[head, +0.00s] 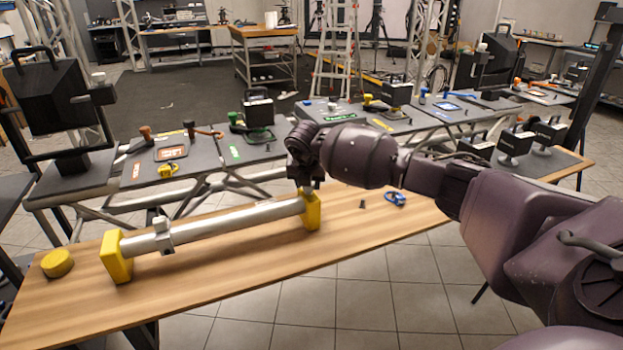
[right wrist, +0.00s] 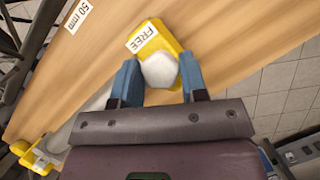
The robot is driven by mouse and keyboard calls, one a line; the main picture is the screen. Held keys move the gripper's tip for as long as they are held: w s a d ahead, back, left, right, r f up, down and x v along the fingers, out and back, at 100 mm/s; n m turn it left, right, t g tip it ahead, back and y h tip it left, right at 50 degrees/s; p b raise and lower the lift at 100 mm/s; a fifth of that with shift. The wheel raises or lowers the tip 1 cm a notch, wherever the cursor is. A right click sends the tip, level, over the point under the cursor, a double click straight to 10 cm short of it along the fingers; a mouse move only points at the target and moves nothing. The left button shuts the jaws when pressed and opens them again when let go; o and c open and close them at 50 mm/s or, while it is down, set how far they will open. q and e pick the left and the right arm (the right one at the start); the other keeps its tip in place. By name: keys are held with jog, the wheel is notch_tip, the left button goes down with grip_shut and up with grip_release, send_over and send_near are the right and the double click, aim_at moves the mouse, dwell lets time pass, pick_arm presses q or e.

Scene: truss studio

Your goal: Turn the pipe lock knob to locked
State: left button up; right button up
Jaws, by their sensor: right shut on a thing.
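A long grey pipe (head: 225,221) lies across a yellow left support (head: 115,258) and a yellow right support (head: 312,212) on a wooden table. My right gripper (head: 306,187) reaches down at the right support. In the right wrist view, its blue fingers (right wrist: 159,84) are shut on a pale, rounded knob (right wrist: 160,70). The knob sits by a yellow plate (right wrist: 148,38) with a white label reading FREE. The gripper hides part of the knob, and no LOCKED mark shows. A grey collar (head: 162,232) sits around the pipe near its left end. My left gripper is not in view.
A round yellow piece (head: 57,263) lies at the table's left end. A blue item (head: 396,198) and a small dark peg (head: 362,204) lie right of the support. The wooden table (head: 215,281) is clear in front of the pipe. Equipment benches stand behind.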

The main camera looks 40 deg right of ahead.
jog(key=shift+m+g+p, duration=0.3)
jog(key=shift+m+g, duration=0.1)
jog(key=shift+m, duration=0.6)
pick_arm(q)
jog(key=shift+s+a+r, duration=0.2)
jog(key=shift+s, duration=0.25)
pick_arm(e)
jog(key=shift+m+h, duration=0.3)
jog(key=shift+m, duration=0.2)
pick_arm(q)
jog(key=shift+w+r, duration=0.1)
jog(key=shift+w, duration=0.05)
pick_arm(e)
jog(key=o, duration=0.9)
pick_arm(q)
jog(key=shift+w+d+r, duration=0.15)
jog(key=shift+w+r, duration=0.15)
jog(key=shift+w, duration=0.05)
pick_arm(e)
jog(key=shift+r, duration=0.1)
